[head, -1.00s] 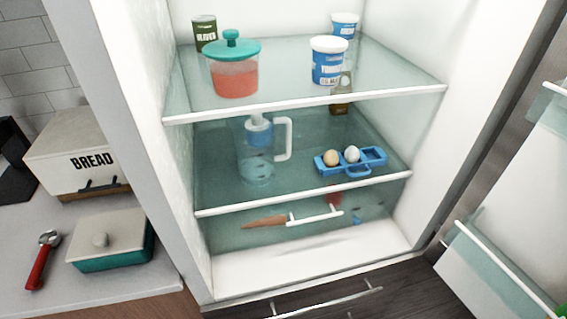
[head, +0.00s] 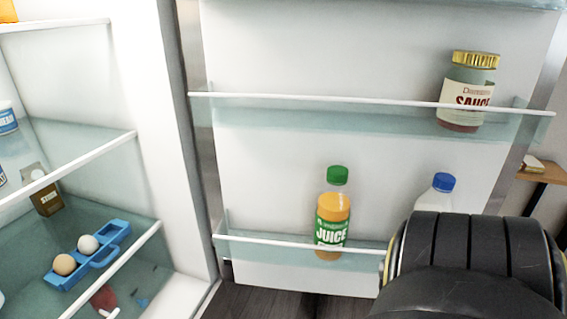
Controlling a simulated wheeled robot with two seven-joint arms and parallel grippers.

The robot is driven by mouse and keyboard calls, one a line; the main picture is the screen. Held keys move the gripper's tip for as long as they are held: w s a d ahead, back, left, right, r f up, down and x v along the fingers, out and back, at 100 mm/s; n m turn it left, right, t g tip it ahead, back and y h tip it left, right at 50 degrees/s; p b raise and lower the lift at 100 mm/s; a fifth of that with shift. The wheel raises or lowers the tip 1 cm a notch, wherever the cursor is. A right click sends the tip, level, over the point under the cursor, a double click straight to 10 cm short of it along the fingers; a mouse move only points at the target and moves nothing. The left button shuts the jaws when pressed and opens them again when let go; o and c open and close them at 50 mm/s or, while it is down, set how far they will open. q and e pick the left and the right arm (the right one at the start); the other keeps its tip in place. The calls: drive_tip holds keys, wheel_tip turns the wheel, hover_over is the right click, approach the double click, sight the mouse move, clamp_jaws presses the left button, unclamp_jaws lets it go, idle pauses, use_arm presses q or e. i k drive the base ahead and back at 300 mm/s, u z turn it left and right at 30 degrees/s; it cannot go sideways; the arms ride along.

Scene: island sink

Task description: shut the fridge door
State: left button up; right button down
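The fridge door (head: 270,165) stands wide open, with its inner face and shelves toward me. A sauce jar (head: 467,92) with a gold lid stands on its upper shelf. A juice bottle (head: 333,212) with a green cap and a blue-capped bottle (head: 438,192) stand on its lower shelf. The open fridge interior (head: 75,70) is at the left. A dark, rounded part of my own arm covers the lower right, hiding part of the lower door shelf and most of the blue-capped bottle. Neither gripper's fingers show.
In the fridge, a blue egg holder (head: 88,254) with two eggs sits on a glass shelf, with a small brown carton (head: 43,195) behind it. Dark floor (head: 262,303) shows below the door. A wooden shelf (head: 543,172) is beyond the door at the far right.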

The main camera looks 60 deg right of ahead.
sight(282, 93)
drive_tip(key=u, duration=1.6)
drive_tip(key=k, duration=1.5)
drive_tip(key=z, duration=2.45)
